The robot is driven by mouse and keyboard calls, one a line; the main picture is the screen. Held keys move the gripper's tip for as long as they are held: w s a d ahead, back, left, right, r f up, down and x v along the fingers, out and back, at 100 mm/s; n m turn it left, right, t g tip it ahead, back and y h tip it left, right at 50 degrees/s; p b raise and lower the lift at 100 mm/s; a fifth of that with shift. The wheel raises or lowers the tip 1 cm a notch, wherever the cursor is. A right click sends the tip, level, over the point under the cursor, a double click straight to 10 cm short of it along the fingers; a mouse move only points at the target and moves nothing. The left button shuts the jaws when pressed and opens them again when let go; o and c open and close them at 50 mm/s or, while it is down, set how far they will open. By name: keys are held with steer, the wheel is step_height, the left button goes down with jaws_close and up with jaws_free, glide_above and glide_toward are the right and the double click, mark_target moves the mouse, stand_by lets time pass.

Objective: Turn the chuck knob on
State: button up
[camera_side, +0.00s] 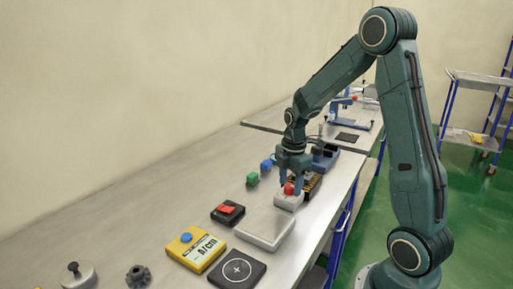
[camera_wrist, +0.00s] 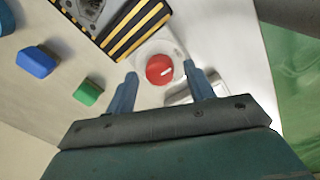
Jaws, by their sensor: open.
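The chuck knob is a round red knob (camera_wrist: 160,69) with a white mark, on a pale base (camera_wrist: 143,50). In the side view the red knob (camera_side: 289,188) shows on its light grey box (camera_side: 288,202), partly behind my gripper. My gripper (camera_side: 292,184) points down over the knob. In the wrist view its two blue fingers (camera_wrist: 162,80) stand apart, one to each side of the knob, with nothing held. I cannot tell whether the fingertips reach down to the knob's height.
A black and yellow striped fixture (camera_wrist: 125,22) adjoins the knob's base. A green block (camera_wrist: 88,92) and a blue block (camera_wrist: 37,61) lie to the left. In the side view a grey tray (camera_side: 265,227), a red-topped black box (camera_side: 228,212) and a yellow meter (camera_side: 196,250) stand nearer the camera.

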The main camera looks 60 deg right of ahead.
steer(key=shift+f, duration=0.35)
steer(key=shift+c, duration=0.2)
steer(key=c, duration=0.9)
